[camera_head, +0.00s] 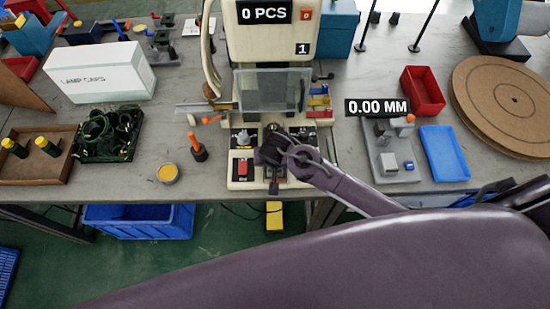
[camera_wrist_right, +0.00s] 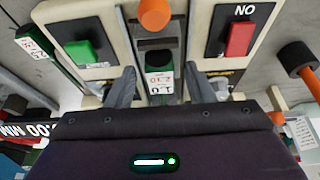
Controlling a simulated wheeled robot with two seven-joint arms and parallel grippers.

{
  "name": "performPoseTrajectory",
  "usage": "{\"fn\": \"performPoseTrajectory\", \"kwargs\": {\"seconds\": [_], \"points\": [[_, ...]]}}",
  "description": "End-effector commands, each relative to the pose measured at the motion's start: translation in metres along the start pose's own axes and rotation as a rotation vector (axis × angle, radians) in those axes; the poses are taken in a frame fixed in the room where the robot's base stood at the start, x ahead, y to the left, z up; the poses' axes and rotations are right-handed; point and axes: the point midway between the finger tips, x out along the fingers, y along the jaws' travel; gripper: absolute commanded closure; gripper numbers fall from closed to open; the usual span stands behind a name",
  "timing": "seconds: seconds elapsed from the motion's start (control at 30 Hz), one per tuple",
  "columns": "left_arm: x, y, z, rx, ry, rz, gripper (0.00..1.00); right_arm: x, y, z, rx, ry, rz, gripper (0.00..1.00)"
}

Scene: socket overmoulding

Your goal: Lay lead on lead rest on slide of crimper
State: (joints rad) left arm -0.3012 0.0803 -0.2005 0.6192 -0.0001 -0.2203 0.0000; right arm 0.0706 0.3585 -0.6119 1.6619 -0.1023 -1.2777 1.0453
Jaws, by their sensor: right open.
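The crimper (camera_head: 270,60) is a cream machine in the middle of the bench, with a clear guard at its front. My right gripper (camera_head: 274,186) is over its front base, between the control plates. In the right wrist view my right gripper (camera_wrist_right: 160,77) is open, one finger on each side of a narrow labelled slide part (camera_wrist_right: 158,84) with an orange knob (camera_wrist_right: 155,14) beyond it. Nothing shows held between the fingers; I cannot tell whether they touch the slide. I cannot make out a lead or lead rest on it. My left gripper is not in view.
A green button (camera_wrist_right: 80,52) and a red button (camera_wrist_right: 240,38) flank the slide. Left are a tray of dark coils (camera_head: 108,132), a wooden tray (camera_head: 38,172) and an orange-handled tool (camera_head: 197,148). Right are a measuring fixture (camera_head: 388,150) and a blue tray (camera_head: 444,153).

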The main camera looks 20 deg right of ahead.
Motion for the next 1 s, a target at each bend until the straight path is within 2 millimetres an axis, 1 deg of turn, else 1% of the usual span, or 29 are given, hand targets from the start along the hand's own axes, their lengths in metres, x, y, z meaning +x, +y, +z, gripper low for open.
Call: {"fn": "performPoseTrajectory", "kwargs": {"seconds": [0.13, 0.27, 0.37, 0.5, 0.7, 0.83, 1.0], "points": [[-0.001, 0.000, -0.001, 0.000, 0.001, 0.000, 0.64, -0.002, 0.000, -0.001, 0.000, 0.000, 0.000, 0.52], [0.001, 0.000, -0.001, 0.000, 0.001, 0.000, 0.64, -0.013, -0.001, -0.001, 0.001, 0.001, -0.002, 0.52], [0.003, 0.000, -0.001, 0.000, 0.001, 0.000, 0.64, -0.030, -0.001, 0.000, 0.000, 0.000, -0.003, 0.52], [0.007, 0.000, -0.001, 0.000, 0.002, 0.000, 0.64, -0.062, -0.001, 0.000, 0.001, 0.001, -0.005, 0.52], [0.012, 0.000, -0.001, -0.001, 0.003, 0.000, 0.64, -0.100, -0.001, -0.001, 0.001, 0.001, -0.003, 0.52], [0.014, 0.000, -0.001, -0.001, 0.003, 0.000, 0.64, -0.116, -0.001, -0.001, 0.001, 0.001, -0.002, 0.52], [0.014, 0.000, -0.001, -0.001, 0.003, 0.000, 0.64, -0.123, 0.000, -0.001, 0.001, -0.001, -0.001, 0.52]]}}
